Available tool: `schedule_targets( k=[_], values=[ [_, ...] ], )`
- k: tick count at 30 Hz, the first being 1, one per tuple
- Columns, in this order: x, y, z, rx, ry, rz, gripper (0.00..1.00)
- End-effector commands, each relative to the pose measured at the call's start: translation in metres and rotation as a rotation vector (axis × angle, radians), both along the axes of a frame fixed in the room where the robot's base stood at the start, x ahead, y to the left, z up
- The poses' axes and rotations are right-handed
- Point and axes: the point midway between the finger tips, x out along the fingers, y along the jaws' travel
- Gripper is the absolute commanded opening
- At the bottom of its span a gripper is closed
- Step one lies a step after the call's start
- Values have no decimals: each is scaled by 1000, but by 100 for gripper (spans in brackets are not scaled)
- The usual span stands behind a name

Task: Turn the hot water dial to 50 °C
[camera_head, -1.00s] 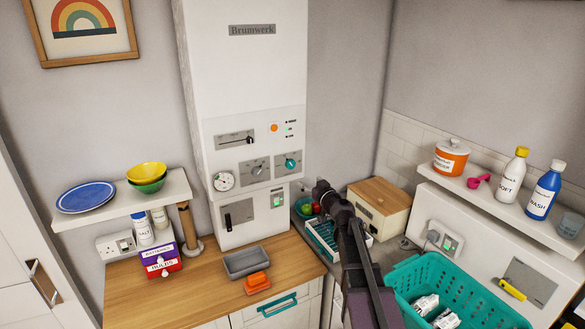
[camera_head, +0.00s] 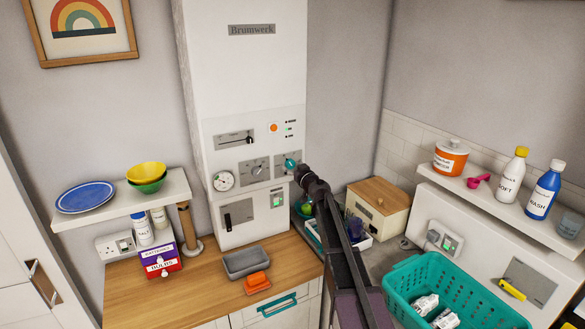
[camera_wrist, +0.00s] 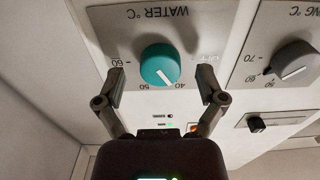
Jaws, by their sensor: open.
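The hot water dial (camera_wrist: 160,65) is a round teal knob on a grey plate marked "WATER °C", upside down in the wrist view. Its white pointer line slants toward the 40 mark, to the right of the 50 mark. In the head view the dial (camera_head: 290,164) shows at the right of the boiler panel, partly covered by my gripper. My gripper (camera_wrist: 161,76) is open, one fingertip on each side of the dial in the picture, with gaps on both sides. I cannot tell whether the fingertips reach the knob's depth.
A grey heating dial (camera_wrist: 292,62) sits beside the water plate, and a small slider (camera_wrist: 257,124) is near it. Below the boiler (camera_head: 242,70) is a wooden worktop (camera_head: 190,285) with a grey tray (camera_head: 246,262). A wooden bread box (camera_head: 378,207) stands to the right.

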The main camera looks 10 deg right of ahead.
Motion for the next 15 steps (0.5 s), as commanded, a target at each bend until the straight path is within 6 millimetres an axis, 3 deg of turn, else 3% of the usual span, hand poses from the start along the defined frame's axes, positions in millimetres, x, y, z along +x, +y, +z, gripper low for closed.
schedule_targets(
  k=[12,15],
  values=[
    [5,1,0,0,0,0,89],
    [5,1,0,0,0,0,62]
  ],
)
